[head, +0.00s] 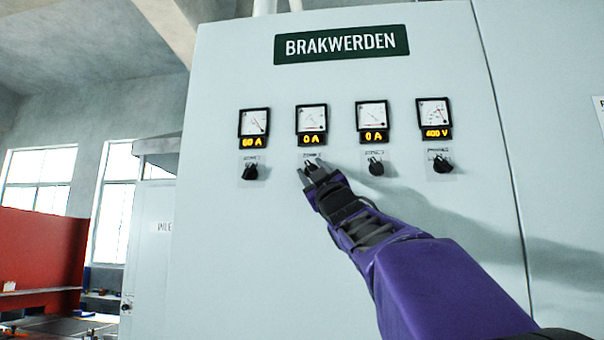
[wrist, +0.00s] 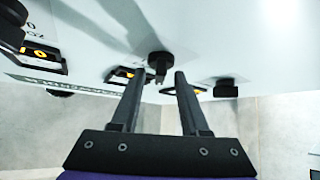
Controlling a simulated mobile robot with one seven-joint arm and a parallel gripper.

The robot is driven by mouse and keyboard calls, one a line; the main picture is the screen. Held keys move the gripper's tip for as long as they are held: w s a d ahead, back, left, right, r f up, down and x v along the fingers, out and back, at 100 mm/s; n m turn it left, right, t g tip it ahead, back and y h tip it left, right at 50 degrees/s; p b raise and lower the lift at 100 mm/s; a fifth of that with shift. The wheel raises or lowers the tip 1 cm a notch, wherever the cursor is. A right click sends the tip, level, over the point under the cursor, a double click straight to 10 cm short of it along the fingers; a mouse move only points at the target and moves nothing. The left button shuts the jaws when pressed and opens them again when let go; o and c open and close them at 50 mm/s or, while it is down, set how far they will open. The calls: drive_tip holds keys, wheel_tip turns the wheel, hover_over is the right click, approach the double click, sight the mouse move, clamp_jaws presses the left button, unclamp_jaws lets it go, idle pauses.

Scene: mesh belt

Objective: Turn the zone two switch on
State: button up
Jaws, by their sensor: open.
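A row of black rotary switches sits below meters on a pale cabinet. The second switch from the left (head: 311,166) is under a meter reading 0 A (head: 311,123). My gripper (head: 310,171) is open with its fingertips at this switch. In the wrist view, a black knob (wrist: 159,62) shows between and just beyond the fingertips (wrist: 161,77), with a gap to each finger. The labels are too small to read, so the zone numbers cannot be told. The second knob's exact angle is partly hidden by the fingers.
The left switch (head: 250,172) has a meter reading 60 A (head: 254,126). The third switch (head: 375,166) is under 0 A, and the right one (head: 441,164) under 400 V. A BRAKWERDEN sign (head: 341,45) is above. A red panel (head: 40,255) stands at far left.

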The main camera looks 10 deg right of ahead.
drive_tip(key=shift+c, duration=0.3)
clamp_jaws()
